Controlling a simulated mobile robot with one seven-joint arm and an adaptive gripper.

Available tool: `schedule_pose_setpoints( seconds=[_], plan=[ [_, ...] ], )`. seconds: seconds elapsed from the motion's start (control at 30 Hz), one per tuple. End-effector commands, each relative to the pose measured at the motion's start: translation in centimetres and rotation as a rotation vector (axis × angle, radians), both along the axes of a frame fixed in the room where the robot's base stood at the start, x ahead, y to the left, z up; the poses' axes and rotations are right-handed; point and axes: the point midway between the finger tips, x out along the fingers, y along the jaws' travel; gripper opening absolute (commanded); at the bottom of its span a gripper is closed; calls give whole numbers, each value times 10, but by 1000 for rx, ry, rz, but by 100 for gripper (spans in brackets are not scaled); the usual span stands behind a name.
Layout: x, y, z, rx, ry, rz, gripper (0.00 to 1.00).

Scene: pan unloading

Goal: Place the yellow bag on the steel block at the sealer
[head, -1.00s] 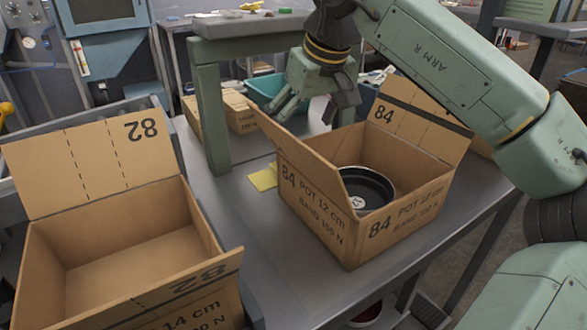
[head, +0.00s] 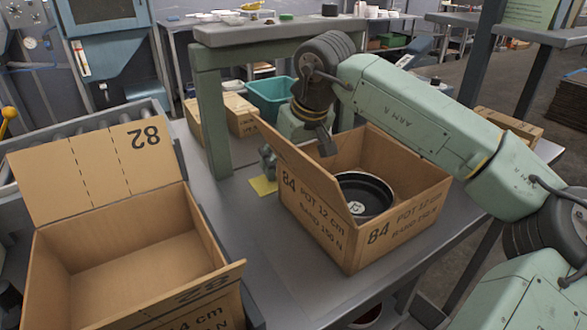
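A flat yellow piece (head: 263,186), which could be the yellow bag, lies on the grey table left of the box marked 84. My gripper (head: 296,150) is low above the table, behind the raised left flap of that box. It is just beyond and slightly above the yellow piece. Its two fingers look spread apart with nothing visible between them, though the flap hides part of them. I cannot pick out the steel block or the sealer for certain.
The open box marked 84 (head: 400,238) holds a dark round pot (head: 362,196). An empty open box marked 82 (head: 120,270) stands at the left. A green-legged raised shelf (head: 212,125) and a teal bin (head: 268,97) stand behind the yellow piece.

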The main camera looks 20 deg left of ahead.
Motion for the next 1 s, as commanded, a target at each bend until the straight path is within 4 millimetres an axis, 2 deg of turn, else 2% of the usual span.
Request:
schedule_pose_setpoints(
  seconds=[0.07, 0.83, 1.0],
  plan=[
    [0, 0, 0, 0, 0, 0, 77],
    [-1, 0, -1, -2, 2, 1, 26],
    [-1, 0, 0, -3, 3, 1, 25]
  ],
)
